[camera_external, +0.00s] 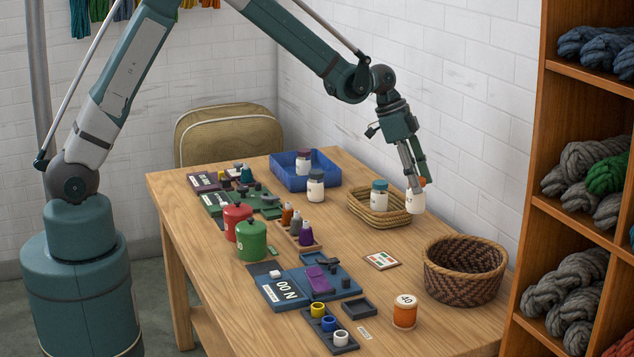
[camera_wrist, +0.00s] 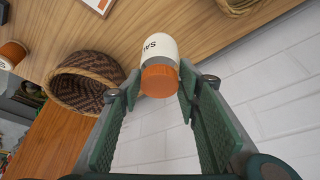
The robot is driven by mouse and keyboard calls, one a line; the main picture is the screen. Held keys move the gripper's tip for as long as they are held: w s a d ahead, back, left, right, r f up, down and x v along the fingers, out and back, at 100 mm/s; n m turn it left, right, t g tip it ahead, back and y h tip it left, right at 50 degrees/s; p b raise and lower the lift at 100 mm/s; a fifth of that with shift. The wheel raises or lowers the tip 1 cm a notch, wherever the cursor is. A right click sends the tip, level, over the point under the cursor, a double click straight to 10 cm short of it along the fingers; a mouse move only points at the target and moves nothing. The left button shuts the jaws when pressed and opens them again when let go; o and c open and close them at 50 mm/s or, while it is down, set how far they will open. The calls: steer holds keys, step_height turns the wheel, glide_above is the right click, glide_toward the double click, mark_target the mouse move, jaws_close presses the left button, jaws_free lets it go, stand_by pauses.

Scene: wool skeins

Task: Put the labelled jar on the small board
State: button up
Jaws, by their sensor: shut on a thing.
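My gripper (camera_external: 413,182) is shut on a white jar (camera_external: 416,202) with an orange lid and holds it above the table, near the right side of the shallow wicker basket. In the wrist view the jar (camera_wrist: 159,48) sits between the fingertips (camera_wrist: 158,86), lid towards the camera, with dark lettering partly visible on its side. A small framed board (camera_external: 382,260) with coloured patches lies flat on the table, left of the dark woven basket. Its edge shows at the top of the wrist view (camera_wrist: 98,5). Nothing stands on it.
A dark woven basket (camera_external: 465,286) stands at the right edge. The shallow basket (camera_external: 360,215) holds a teal-lidded jar (camera_external: 379,194). An orange-and-white container (camera_external: 405,311) stands in front.

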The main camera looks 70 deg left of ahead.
steer(key=s+d, duration=0.5)
steer(key=s, duration=0.8)
steer(key=shift+d+r, duration=0.15)
steer(key=shift+r, duration=0.1)
steer(key=shift+f, duration=0.1)
step_height(320, 180, down, 6)
steer(key=shift+f, duration=0.1)
steer(key=shift+f+b, duration=0.4)
steer(key=shift+f, duration=1.4)
steer(key=shift+f, duration=0.15)
steer(key=o, duration=1)
